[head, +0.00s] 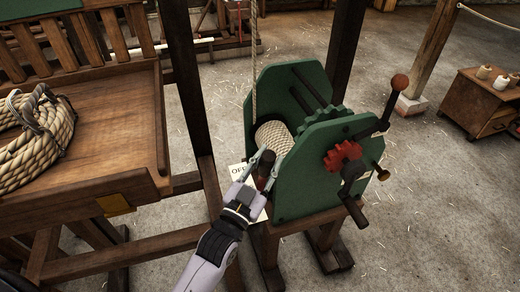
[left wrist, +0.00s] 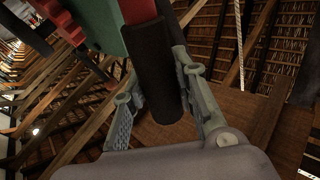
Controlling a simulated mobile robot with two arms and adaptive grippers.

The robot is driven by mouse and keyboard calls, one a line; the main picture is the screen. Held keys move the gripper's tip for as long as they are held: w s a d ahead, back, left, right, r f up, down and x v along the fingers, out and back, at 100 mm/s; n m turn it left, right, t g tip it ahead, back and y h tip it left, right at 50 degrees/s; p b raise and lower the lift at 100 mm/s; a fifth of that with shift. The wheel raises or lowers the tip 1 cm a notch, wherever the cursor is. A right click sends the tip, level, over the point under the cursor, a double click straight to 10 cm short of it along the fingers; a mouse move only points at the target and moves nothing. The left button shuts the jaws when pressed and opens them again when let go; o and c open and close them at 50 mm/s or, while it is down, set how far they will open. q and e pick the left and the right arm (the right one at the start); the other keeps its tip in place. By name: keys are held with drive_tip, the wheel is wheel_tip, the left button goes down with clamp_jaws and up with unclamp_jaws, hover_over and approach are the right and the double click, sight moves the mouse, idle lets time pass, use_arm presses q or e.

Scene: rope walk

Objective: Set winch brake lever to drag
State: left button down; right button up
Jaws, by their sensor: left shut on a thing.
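The winch has green side plates (head: 300,185) and a drum wound with pale rope (head: 273,136). The brake lever (head: 264,168) has a dark grip, partly hidden by my fingers in the head view. In the left wrist view the dark cylindrical grip (left wrist: 157,70) on a red shaft stands between the fingers. My left gripper (head: 264,166) is shut on the lever's grip at the left side of the winch. A white label (head: 239,172) reading "OFF" shows beside my gripper; the rest of it is covered. My right gripper is not in view.
The winch stands on a wooden stand (head: 322,225). A wooden bench (head: 110,105) with a rope coil (head: 32,135) is at left. A wooden cabinet (head: 470,108) stands at right. Dark posts rise behind the winch.

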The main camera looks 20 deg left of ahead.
use_arm(q)
drive_tip(key=shift+s+d+f, duration=0.25)
drive_tip(key=shift+s+d, duration=0.1)
drive_tip(key=shift+s, duration=0.2)
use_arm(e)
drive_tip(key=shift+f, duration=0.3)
use_arm(q)
drive_tip(key=c, duration=1.2)
unclamp_jaws()
drive_tip(key=shift+c, duration=0.2)
drive_tip(key=shift+s, duration=0.1)
drive_tip(key=v, duration=1.1)
drive_tip(key=shift+s+a, duration=0.25)
drive_tip(key=shift+s, duration=0.05)
drive_tip(key=shift+f, duration=0.2)
